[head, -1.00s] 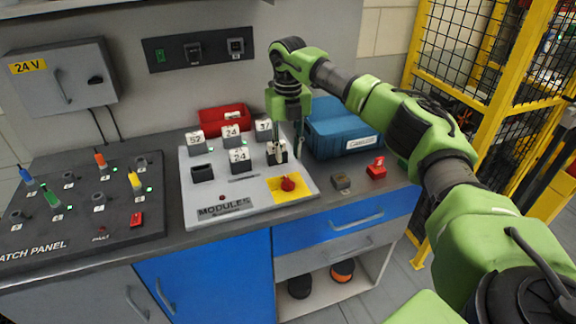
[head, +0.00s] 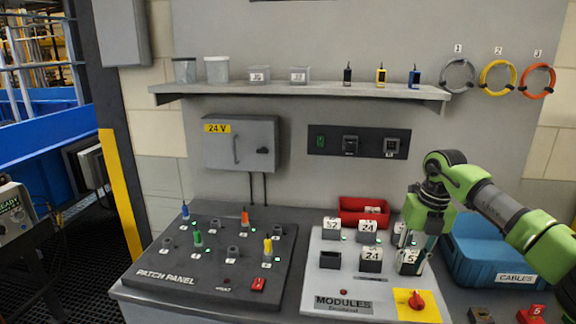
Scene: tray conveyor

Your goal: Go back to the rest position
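My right gripper (head: 418,246) comes in from the right and points down at the modules panel (head: 372,290). Its fingers are low at a white-topped module marked 15 (head: 409,258), in the panel's front row at the right. The arm and fingers partly cover this module and the one behind it. Whether the fingers touch the module or stand just clear of it cannot be told. My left gripper is not in view.
Other modules (head: 371,256) sit beside and behind the gripper. A red bin (head: 350,205) and a blue cables crate (head: 480,262) stand close behind and to the right. The patch panel (head: 165,265) lies left. A shelf (head: 300,90) with boxes hangs above.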

